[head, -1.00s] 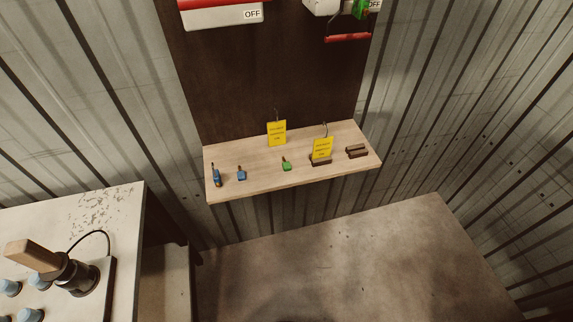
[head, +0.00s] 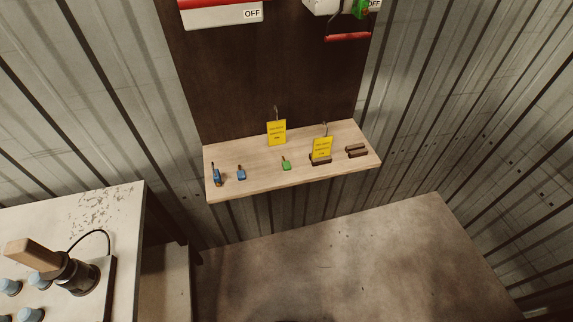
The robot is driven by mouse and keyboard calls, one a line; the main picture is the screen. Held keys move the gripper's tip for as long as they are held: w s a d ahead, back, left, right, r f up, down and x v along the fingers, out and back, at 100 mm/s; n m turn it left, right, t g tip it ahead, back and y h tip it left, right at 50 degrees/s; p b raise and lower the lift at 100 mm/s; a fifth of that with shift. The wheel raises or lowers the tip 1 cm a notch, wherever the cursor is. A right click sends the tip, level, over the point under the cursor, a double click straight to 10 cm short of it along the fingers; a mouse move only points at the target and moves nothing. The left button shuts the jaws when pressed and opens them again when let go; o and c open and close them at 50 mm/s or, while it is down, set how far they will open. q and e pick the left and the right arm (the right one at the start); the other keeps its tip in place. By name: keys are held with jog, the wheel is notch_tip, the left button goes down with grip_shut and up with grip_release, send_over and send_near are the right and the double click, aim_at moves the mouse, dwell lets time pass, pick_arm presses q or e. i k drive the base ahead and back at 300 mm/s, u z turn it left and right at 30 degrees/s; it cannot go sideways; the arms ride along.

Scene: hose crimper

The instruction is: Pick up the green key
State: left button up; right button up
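The green key (head: 286,165) lies on the wooden shelf (head: 260,182), near the middle of its length. Its brown-looking tip points up and away toward the back of the shelf. Nothing covers it. Neither of my grippers shows in the head view.
Two blue items (head: 241,174) (head: 216,175) lie left of the key. Yellow tags (head: 276,132) (head: 322,147) and dark brown blocks (head: 357,151) are behind and right. Switch boxes marked OFF (head: 222,16) hang above. A worktable (head: 125,215) stands at left. Concrete floor (head: 340,260) before the shelf is clear.

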aim_at(285, 165)
jog(key=z, duration=0.85)
jog(key=k, duration=1.8)
jog(key=u, duration=1.05)
jog(key=i, duration=0.95)
jog(key=u, duration=0.05)
